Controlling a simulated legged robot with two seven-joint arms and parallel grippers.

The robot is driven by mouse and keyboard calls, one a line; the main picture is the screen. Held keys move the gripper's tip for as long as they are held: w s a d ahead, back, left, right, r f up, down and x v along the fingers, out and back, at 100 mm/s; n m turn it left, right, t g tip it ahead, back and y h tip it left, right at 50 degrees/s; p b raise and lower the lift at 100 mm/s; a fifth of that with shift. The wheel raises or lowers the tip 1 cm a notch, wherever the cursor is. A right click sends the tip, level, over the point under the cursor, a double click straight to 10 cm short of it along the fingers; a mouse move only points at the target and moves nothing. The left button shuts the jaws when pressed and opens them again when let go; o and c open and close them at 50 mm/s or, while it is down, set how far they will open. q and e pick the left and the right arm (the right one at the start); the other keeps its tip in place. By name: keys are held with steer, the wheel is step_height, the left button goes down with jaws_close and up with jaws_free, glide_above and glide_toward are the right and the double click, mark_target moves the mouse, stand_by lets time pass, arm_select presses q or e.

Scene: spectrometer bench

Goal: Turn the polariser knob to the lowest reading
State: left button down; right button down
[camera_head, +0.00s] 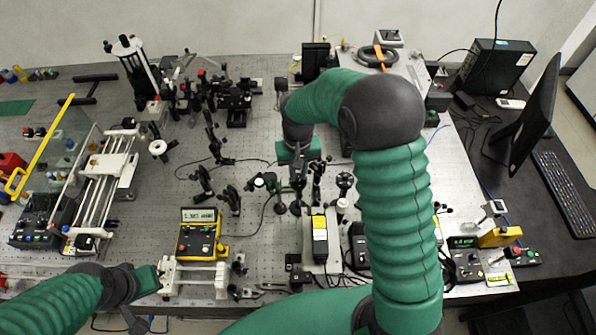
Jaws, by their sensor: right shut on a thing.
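My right gripper (298,182) reaches down over the middle of the optical bench (255,150). It is shut on what appears to be the polariser knob, on a dark post-mounted optic; the jaws largely hide the knob. A yellow meter (199,233) with a lit display (199,215) stands to the left of it; its digits are too small to read surely. My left gripper (162,283) is low at the left, beside a white rail fixture (192,275); its finger opening cannot be made out.
Several dark post-mounted optics stand close around the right gripper. A black and yellow laser box (319,238) lies just in front. A white rail stage (103,188) is at the left. A monitor (523,115) and keyboard (563,192) are at the right.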

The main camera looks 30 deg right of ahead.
mark_target(298, 175)
steer(key=c, duration=1.3)
jaws_free()
steer(key=shift+c, duration=0.2)
step_height(298, 175, up, 17)
steer(key=b, duration=0.3)
steer(key=shift+f, duration=0.15)
